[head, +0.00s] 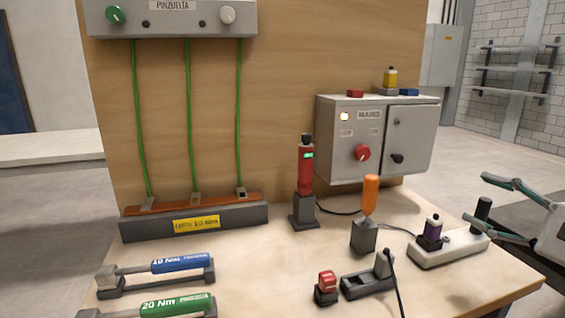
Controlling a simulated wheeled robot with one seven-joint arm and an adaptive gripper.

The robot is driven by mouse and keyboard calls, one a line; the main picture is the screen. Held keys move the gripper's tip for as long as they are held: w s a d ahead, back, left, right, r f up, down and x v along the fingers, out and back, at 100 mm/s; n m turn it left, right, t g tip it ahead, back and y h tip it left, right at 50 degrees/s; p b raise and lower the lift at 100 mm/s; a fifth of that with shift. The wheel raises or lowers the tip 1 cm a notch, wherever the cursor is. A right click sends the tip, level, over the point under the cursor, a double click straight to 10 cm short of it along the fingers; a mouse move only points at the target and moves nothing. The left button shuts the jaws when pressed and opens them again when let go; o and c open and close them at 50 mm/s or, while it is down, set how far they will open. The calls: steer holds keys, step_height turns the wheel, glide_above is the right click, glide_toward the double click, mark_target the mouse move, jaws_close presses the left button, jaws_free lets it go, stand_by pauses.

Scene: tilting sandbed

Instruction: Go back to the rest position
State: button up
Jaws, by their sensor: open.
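My gripper (474,198) is at the right edge of the head view. Its two teal and dark fingers point left and are spread apart, with nothing visible between them. Its pale body is cut off by the picture edge.
The wooden bench (250,285) holds a red tool in a stand (305,175), an orange-handled tool (370,195), a blue torque wrench (180,262) and a green one (170,306). A grey control box (335,150) stands behind. Floor shows at right.

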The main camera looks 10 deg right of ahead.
steer(key=s+a+f+n+g+y, duration=0.15)
steer(key=a+n+g+y, duration=0.75)
steer(key=a, duration=1.3)
steer(key=s+a+f+n+g+h, duration=0.35)
steer(key=s+g+h, duration=0.2)
steer(key=s, duration=0.25)
steer(key=s+a+f+n+g+h, duration=0.3)
steer(key=s+n+g+h, duration=0.15)
steer(key=s+h, duration=0.2)
step_height(320, 180, up, 20)
steer(key=s+d+n+t+h+p, duration=0.1)
steer(key=t+p, duration=0.4)
steer(key=p, duration=1.3)
steer(key=shift+s+d+n+t+h+p, duration=0.35)
steer(key=shift+d+n+h, duration=0.45)
steer(key=shift+d+h, duration=0.15)
